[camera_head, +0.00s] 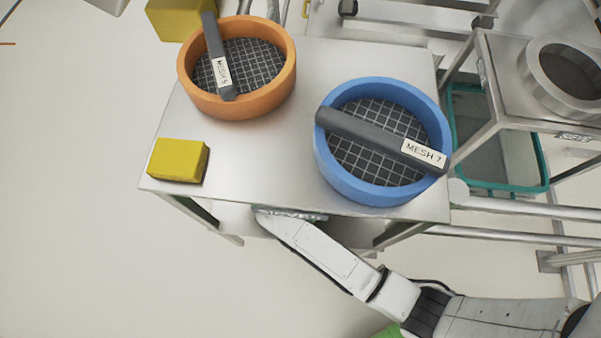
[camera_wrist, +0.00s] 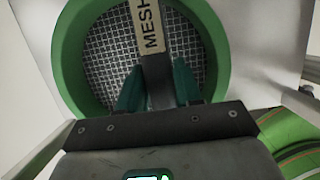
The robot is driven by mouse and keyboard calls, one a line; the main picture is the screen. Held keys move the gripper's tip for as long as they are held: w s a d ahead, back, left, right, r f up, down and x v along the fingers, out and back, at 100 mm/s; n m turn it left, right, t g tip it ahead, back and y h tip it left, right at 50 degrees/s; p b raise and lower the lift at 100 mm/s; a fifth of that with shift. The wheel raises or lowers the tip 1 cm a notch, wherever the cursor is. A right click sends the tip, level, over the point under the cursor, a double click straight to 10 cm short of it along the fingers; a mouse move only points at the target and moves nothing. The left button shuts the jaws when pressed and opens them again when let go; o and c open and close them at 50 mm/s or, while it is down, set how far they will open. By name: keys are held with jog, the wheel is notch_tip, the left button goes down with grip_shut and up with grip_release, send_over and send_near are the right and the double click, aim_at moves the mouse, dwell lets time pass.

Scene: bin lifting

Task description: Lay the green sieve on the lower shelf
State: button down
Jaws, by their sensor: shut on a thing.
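The green sieve (camera_wrist: 72,75) fills much of the wrist view, with a wire mesh and a bar handle labelled "MESH" (camera_wrist: 151,30); its number is cut off. My gripper (camera_wrist: 158,82) has its teal fingers on both sides of this bar and is shut on it. In the head view my arm reaches in under the front edge of the steel table (camera_head: 290,195), so the gripper and the green sieve are hidden there. A part of the lower shelf (camera_head: 238,216) shows below the tabletop. I cannot tell whether the sieve touches the shelf.
On the tabletop stand an orange sieve (camera_head: 188,88), a blue sieve (camera_head: 335,180) and a yellow block (camera_head: 178,160). A steel stand with a round metal container (camera_head: 535,75) and a teal-rimmed bin (camera_head: 505,188) are at right. Table legs flank my arm. The floor at left is clear.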

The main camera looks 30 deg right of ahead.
jog(key=shift+w+d, duration=0.85)
jog(key=shift+w, duration=0.3)
jog(key=x, duration=0.1)
jog(key=b+x, duration=0.2)
jog(key=shift+s+a+f, duration=0.1)
jog(key=shift+s+f, duration=0.1)
jog(key=shift+f, duration=0.15)
jog(key=c, duration=0.8)
grip_release()
jog(key=shift+o, duration=0.2)
jog(key=shift+r, duration=0.1)
